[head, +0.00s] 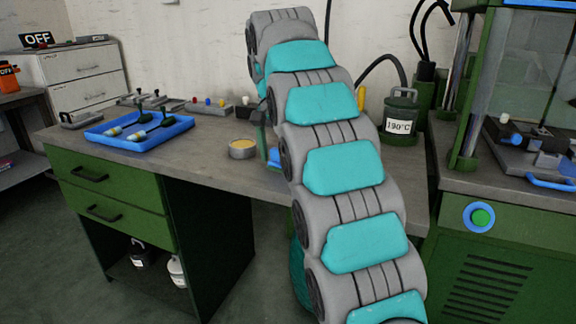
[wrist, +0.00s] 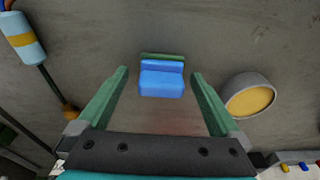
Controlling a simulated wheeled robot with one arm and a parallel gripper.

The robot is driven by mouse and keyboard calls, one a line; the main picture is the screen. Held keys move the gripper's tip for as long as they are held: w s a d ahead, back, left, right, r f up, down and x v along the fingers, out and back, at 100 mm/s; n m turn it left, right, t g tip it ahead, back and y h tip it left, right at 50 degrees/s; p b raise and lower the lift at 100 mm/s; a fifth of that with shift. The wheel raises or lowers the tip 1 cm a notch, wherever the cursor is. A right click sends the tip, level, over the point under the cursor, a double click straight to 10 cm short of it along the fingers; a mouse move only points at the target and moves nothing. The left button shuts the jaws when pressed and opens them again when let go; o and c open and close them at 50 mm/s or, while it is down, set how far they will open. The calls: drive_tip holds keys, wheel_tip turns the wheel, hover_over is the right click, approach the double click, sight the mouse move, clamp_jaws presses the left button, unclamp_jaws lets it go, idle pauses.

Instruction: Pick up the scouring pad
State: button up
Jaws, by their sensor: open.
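A blue block with a thin dark green layer along its far edge, which looks like the scouring pad (wrist: 162,84), lies on the grey worktop in the middle of the wrist view. My gripper (wrist: 159,72) is open, with one green finger on each side of the pad and clear gaps to both. The fingers look above the pad, and nothing is held. In the head view my arm covers most of this spot, and only a bit of blue shows beside it.
A round tin with yellow contents (wrist: 250,97) stands close to the right finger; the head view shows it too (head: 242,150). A blue-and-yellow handled tool (wrist: 25,42) lies upper left. A blue tray (head: 110,133) and a green 190°C pot (head: 400,120) stand on the worktop.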

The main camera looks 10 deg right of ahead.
drive_tip(key=shift+w, duration=0.1)
drive_tip(key=c, duration=1.4)
